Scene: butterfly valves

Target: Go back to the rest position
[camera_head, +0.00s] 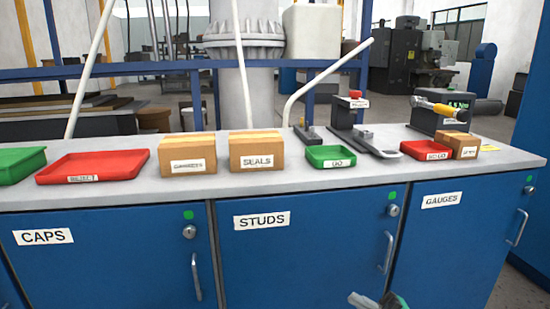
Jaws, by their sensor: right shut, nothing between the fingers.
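My right gripper (376,301) shows only as a small grey and dark green tip at the bottom edge, right of centre. It is shut and empty, in front of the blue cabinet door labelled STUDS (300,245) and below the worktop (270,182). It appears apart from the cabinet and touches nothing that I can see. The rest of the right arm is out of the picture. My left gripper is not in view.
The worktop holds a red tray (92,166), a GASKETS box (187,153), a SEALS box (256,151), a green tray (330,157) and a red tray (428,151) at the right. Door handles (196,277) stick out from the cabinets.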

